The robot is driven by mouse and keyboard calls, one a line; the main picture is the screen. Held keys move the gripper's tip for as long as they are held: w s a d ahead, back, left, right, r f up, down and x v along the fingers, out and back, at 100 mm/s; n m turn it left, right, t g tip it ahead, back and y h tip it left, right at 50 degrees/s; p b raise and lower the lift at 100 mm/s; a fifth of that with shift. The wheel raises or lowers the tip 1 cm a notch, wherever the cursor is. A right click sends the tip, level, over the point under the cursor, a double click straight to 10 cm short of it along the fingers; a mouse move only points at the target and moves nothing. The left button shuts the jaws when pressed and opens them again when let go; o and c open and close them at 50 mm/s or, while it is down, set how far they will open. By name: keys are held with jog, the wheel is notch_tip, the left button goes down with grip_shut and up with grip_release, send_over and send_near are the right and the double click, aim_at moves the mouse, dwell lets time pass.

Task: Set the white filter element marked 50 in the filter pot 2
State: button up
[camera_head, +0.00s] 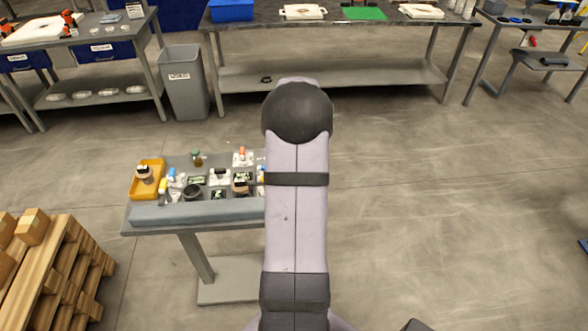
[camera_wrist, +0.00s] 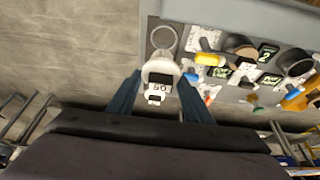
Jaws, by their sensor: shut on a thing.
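The white filter element marked 50 (camera_wrist: 160,78) is between the two dark blue fingers of my gripper (camera_wrist: 159,82) in the wrist view. The fingers are shut on it, at the bench's edge. A green-on-black label with a 2 (camera_wrist: 268,53) lies to its right. I cannot tell for sure which is pot 2. The dark pot also shows in the head view (camera_head: 193,191). My arm hides the gripper and element there.
The grey bench (camera_head: 190,215) holds white blocks, coloured small parts and more labels. A yellow tray (camera_head: 134,184) is at its left end. A pallet with boxes (camera_head: 40,265) stands at lower left.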

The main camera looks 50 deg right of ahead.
jog(key=shift+r, duration=0.85)
jog(key=shift+w+a, duration=0.25)
jog(key=shift+a, duration=0.05)
jog(key=w+a+n+t+y, duration=0.15)
jog(key=w+a, duration=0.25)
jog(key=a, duration=0.7)
jog(key=w+a+n+g, duration=0.1)
jog(key=w+a+n, duration=0.3)
jog(key=a, duration=0.7)
jog(key=s+a+f+n+t+y, duration=0.1)
jog(key=s+a+n, duration=0.1)
jog(key=a, duration=1.7)
jog(key=shift+n+y, duration=0.35)
jog(key=shift+n, duration=0.4)
